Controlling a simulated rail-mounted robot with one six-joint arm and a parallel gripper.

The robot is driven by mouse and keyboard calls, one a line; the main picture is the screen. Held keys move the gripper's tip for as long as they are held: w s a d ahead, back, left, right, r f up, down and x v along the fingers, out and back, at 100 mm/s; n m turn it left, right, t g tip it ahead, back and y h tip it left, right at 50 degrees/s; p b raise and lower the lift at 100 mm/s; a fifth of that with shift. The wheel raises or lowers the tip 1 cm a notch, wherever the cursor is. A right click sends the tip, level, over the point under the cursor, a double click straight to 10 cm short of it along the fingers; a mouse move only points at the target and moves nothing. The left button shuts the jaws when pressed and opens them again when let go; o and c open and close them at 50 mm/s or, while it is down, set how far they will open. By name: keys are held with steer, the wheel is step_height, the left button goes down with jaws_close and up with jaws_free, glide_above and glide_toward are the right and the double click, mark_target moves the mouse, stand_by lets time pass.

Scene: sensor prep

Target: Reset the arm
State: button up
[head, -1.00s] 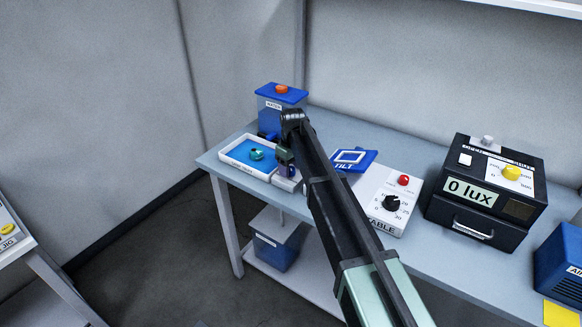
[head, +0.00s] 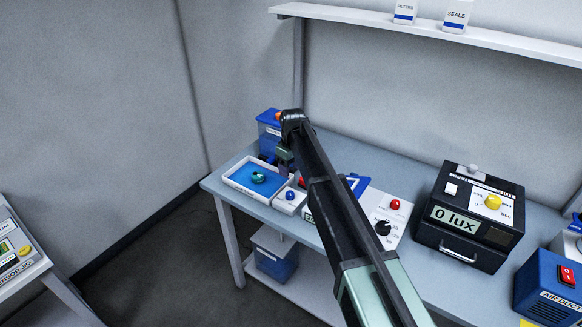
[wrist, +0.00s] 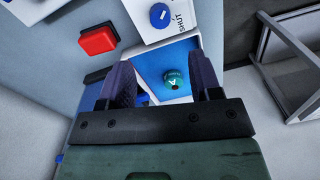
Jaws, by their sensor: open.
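My gripper (wrist: 167,88) is open and empty in the wrist view, its two dark fingers apart. Beyond the fingers a small teal round part (wrist: 173,80) lies in the blue-floored white tray (wrist: 151,57). In the head view my arm reaches over the bench, and the gripper (head: 285,166) hangs near the tray's (head: 233,183) right back side, partly hidden by the arm. The teal part (head: 258,177) shows in the tray, apart from the gripper.
A blue box (head: 268,131) stands behind the tray. A small white box with a blue knob (head: 290,195) sits to the tray's right. Farther right are a panel with a red button (head: 395,204), the black lux meter (head: 470,215) and a blue air-duct box (head: 550,289). A shelf (head: 400,24) runs above.

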steer(key=s+d+m, duration=0.5)
steer(key=s+d, duration=0.6)
steer(key=s, duration=0.5)
steer(key=s+d+m, duration=0.5)
steer(key=s+d, duration=0.6)
steer(key=s, duration=0.5)
